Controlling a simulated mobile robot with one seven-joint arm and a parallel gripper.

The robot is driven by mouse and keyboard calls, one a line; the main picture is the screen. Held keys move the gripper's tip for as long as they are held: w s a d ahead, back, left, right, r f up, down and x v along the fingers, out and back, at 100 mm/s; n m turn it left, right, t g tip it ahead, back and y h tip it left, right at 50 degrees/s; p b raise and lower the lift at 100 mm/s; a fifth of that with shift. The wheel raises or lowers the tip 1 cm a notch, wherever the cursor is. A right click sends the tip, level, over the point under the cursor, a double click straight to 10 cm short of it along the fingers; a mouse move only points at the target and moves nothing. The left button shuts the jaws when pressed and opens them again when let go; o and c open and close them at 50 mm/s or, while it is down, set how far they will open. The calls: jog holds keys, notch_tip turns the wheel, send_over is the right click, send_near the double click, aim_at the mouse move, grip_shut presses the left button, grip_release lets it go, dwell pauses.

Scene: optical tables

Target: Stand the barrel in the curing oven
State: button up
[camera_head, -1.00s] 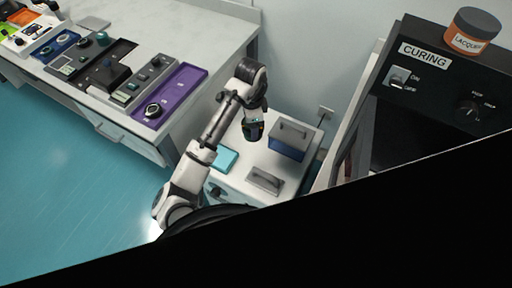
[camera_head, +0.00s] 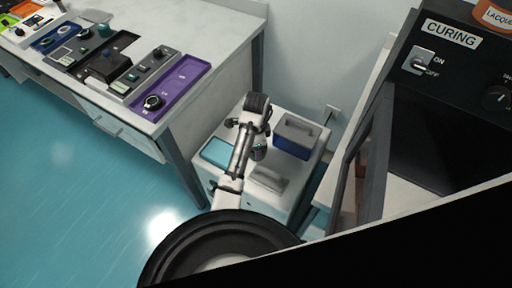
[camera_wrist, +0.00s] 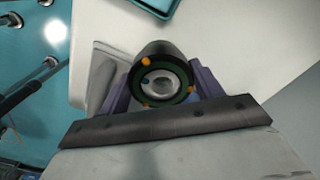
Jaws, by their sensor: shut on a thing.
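My gripper (camera_wrist: 160,95) is shut on the barrel (camera_wrist: 163,62), a dark cylinder with a green ring, orange dots and a pale round centre. Its end faces the wrist camera, with a purple-grey finger on each side. In the head view my gripper (camera_head: 258,152) is small, over the low white cabinet, and the barrel there is mostly hidden by the arm. The curing oven (camera_head: 450,75) is a black box at the right, labelled CURING, with an ON/OFF switch. Its front looks open, with a dark inside and a door-like panel (camera_head: 350,190) at its left. My gripper is left of it.
The low cabinet (camera_head: 225,125) carries a teal tray (camera_head: 218,152), a blue box with a grey lid (camera_head: 293,137) and a grey handled block (camera_head: 268,183). A lacquer jar (camera_head: 495,15) stands on the oven. A long bench (camera_head: 215,55) with a purple tray (camera_head: 182,85) is at left. Teal floor lies open.

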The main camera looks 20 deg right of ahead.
jog(key=shift+f, duration=0.4)
jog(key=shift+f, duration=0.2)
jog(key=o, duration=1.5)
notch_tip(320, 180, up, 11)
jog(key=p, duration=0.4)
jog(key=shift+w+a+r+p, duration=0.1)
jog(key=shift+r+p, duration=0.05)
jog(key=shift+p, duration=0.25)
jog(key=shift+r, duration=0.55)
